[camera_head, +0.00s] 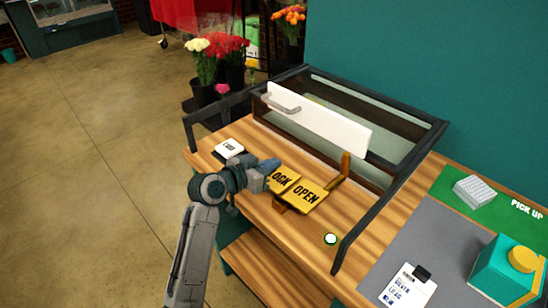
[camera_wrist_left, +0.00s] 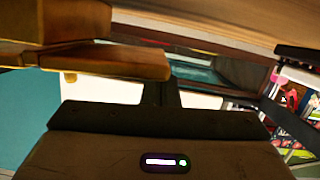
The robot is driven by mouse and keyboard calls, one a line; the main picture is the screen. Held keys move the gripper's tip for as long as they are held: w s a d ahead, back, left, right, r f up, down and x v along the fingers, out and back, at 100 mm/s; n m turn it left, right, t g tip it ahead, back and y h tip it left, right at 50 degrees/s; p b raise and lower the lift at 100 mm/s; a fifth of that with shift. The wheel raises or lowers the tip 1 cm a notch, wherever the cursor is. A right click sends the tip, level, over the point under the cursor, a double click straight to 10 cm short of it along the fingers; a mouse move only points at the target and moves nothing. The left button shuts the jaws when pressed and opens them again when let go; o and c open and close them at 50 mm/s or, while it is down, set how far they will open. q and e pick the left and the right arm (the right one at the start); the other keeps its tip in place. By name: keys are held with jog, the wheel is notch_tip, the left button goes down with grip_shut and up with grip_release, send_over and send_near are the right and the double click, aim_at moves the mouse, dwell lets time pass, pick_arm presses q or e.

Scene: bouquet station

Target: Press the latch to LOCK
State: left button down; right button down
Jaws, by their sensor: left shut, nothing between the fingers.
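A yellow plate marked OPEN (camera_head: 306,195) and a yellow plate marked LOCK (camera_head: 286,179) sit side by side on the wooden counter. A brass-coloured latch lever (camera_head: 341,169) stands up at the right, beyond the OPEN plate. My left gripper (camera_head: 272,165) is shut and empty, at the left edge of the LOCK plate and covering its first letter; I cannot tell if it touches. In the left wrist view my shut fingers (camera_wrist_left: 160,92) point at a blurred yellow-brown bar (camera_wrist_left: 110,62), probably part of the latch. My right gripper is out of view.
A white panel with a metal handle (camera_head: 283,104) stands behind the plates, on a dark-framed glass case (camera_head: 400,128). A white card (camera_head: 229,147) lies left of my gripper. A round green-white button (camera_head: 330,239) is at the counter's front right. A teal box (camera_head: 505,275) stands far right.

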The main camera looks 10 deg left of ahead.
pick_arm(q)
jog(key=shift+a+f+n, duration=0.1)
jog(key=shift+f+n, duration=0.2)
jog(key=shift+f, duration=0.3)
jog(key=shift+f+b, duration=0.15)
jog(key=shift+b, duration=0.2)
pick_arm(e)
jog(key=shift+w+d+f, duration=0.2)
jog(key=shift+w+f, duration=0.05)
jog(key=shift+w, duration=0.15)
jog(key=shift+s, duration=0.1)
